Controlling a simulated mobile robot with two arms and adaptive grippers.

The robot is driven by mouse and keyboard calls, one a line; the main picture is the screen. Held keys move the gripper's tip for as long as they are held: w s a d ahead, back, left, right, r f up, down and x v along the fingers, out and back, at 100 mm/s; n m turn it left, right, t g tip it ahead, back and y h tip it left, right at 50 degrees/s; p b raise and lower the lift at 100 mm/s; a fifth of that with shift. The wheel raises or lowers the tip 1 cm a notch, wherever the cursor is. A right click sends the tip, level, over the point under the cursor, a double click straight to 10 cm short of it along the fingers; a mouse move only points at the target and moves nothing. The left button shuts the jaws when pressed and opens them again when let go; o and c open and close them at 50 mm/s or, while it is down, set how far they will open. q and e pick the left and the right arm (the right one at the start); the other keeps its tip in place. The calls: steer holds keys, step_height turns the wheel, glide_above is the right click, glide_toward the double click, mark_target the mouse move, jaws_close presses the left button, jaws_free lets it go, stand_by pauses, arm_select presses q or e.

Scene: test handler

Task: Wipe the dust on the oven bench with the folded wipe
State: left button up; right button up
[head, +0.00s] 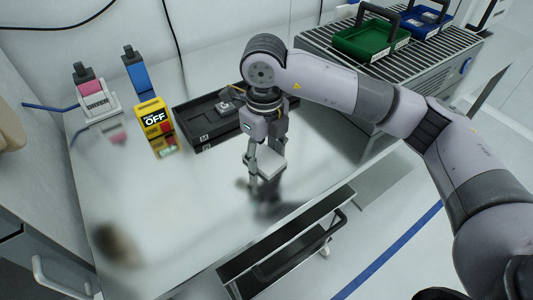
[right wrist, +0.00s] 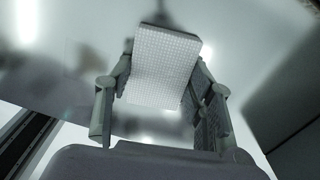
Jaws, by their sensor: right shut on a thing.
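The folded wipe (head: 271,163) is a white flat pad, and it shows large with a fine grid texture in the right wrist view (right wrist: 164,68). My right gripper (head: 266,164) is shut on it, with one finger at each side in the right wrist view (right wrist: 160,92). The gripper points down over the right part of the oven bench (head: 185,215), a shiny grey metal top. I cannot tell whether the wipe touches the bench. A brown, blurry dust patch (head: 115,243) lies at the bench's front left, well apart from the wipe. My left gripper is not in view.
A black tray (head: 208,142) stands behind the gripper. A yellow box marked OFF (head: 154,128) and pink (head: 95,98) and blue (head: 135,75) bottle-like items stand at the back left. Green (head: 371,40) and blue (head: 425,22) bins sit on rollers. The bench's middle is clear.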

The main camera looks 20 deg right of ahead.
mark_target(260, 176)
steer(key=shift+s+a+f, duration=0.2)
steer(key=shift+s+a, duration=0.25)
steer(key=shift+s, duration=0.3)
steer(key=shift+s+a, duration=0.5)
steer(key=shift+s, duration=0.4)
steer(key=shift+w+a+r+b, duration=0.15)
steer(key=shift+w+b, duration=0.3)
steer(key=shift+w, duration=0.7)
steer(key=shift+w+b, duration=0.3)
steer(key=shift+w, duration=0.35)
steer(key=shift+s, duration=1.9)
steer(key=shift+w+b, duration=0.95)
steer(key=shift+w, duration=0.9)
steer(key=shift+s, duration=1.15)
